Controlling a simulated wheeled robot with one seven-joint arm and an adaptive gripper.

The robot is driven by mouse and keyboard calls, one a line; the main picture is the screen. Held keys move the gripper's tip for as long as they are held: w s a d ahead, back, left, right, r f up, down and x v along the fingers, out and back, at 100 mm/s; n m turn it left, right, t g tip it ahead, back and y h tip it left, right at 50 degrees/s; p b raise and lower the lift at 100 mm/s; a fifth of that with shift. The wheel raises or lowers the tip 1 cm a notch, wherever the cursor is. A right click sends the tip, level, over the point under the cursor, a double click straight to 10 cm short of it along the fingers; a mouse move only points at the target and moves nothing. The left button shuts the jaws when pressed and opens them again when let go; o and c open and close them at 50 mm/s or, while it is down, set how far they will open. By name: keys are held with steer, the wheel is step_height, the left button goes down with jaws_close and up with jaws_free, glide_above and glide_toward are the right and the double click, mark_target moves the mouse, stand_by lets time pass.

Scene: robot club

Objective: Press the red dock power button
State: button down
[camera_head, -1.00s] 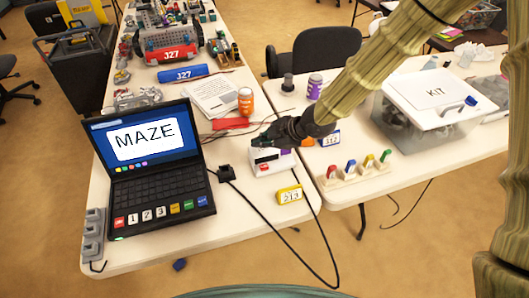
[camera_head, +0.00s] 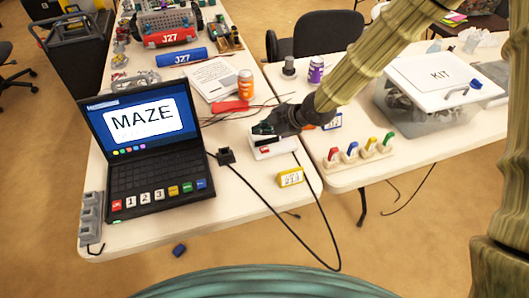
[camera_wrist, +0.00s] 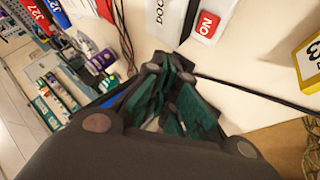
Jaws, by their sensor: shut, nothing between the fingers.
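The white dock (camera_head: 274,152) sits near the front right corner of the left table, right of the laptop. A small red patch, the power button (camera_head: 265,150), shows on its left part. In the wrist view the red button (camera_wrist: 207,25), with lettering like "ON" seen upside down, is near the top, beside a white label reading "DOC" (camera_wrist: 168,18). My gripper (camera_head: 262,128) is just behind and above the dock, partly covering it. In the wrist view its dark green fingers (camera_wrist: 172,100) are together and empty, below the button in the picture. Contact with the dock cannot be told.
The open laptop (camera_head: 150,150) stands left of the dock. A black cable (camera_head: 255,190) runs off the table front. A yellow tag (camera_head: 290,177) lies before the dock. A peg rack (camera_head: 357,155) and KIT box (camera_head: 440,85) are on the right table.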

step_height(320, 180, down, 3)
steer(key=shift+w+r+b, duration=0.1)
steer(key=shift+b, duration=0.65)
steer(key=shift+f+b, duration=0.8)
steer(key=shift+f, duration=0.5)
steer(key=shift+f, duration=0.2)
steer(key=shift+f, duration=0.25)
steer(key=shift+f+b, duration=0.45)
steer(key=shift+f, duration=0.05)
stand_by(0.6)
steer(key=shift+r, duration=0.2)
steer(key=shift+r+p, duration=0.75)
steer(key=shift+p, duration=0.05)
steer(key=shift+r+p, duration=1.95)
steer(key=shift+r, duration=0.55)
